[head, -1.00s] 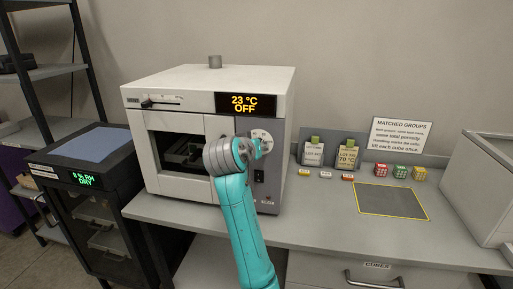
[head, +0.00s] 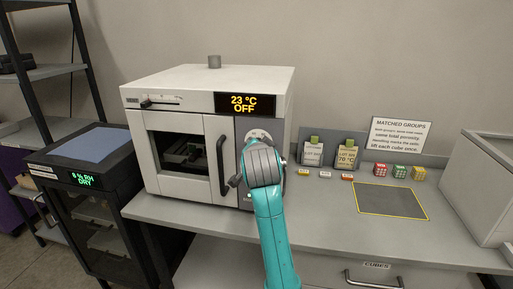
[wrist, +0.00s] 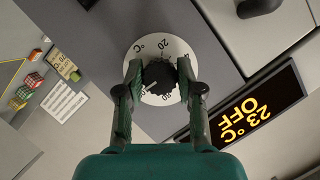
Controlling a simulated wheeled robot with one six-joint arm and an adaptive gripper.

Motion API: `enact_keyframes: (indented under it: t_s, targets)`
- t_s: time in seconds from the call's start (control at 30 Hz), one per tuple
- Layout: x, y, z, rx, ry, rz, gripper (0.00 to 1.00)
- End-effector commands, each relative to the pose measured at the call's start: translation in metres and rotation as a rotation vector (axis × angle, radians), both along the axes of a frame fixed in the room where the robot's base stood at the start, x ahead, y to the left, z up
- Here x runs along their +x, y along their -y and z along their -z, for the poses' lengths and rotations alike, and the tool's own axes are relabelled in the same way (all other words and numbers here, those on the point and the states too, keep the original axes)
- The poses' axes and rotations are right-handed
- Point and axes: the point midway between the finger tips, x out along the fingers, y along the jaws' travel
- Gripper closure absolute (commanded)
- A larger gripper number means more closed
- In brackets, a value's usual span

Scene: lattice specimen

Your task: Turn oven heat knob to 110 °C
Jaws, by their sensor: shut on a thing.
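The white oven (head: 172,92) stands on the bench, its door shut, and its display (head: 245,104) reads "23 °C OFF". The heat knob is a black ridged knob (wrist: 160,76) on a round white dial (wrist: 150,47) marked with numbers and °C. In the wrist view my gripper (wrist: 158,82) has its two fingers on either side of the knob, closed against it. In the head view my wrist hides the knob, and only the top of the dial (head: 258,133) shows. The number the knob points to cannot be read.
The oven door handle (head: 221,165) is just left of my wrist. To the right on the bench are a tag reading 70 °C (head: 347,156), several small cubes (head: 399,171) and a dark mat (head: 392,201). A dry cabinet (head: 84,157) stands at left.

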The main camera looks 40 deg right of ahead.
Motion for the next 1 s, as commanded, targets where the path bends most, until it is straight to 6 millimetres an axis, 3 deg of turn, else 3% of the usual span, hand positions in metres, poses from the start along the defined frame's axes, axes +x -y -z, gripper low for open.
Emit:
enact_keyframes:
  t_s: [0.4,0.97,1.0]
  targets:
    - [-0.0001,0.0003,0.0023,0.126,0.155,0.0,0.98]
    - [0.0001,0.0003,0.0022,0.146,0.182,0.001,0.98]
    - [0.0001,0.0003,0.0022,0.146,0.182,0.001,0.61]
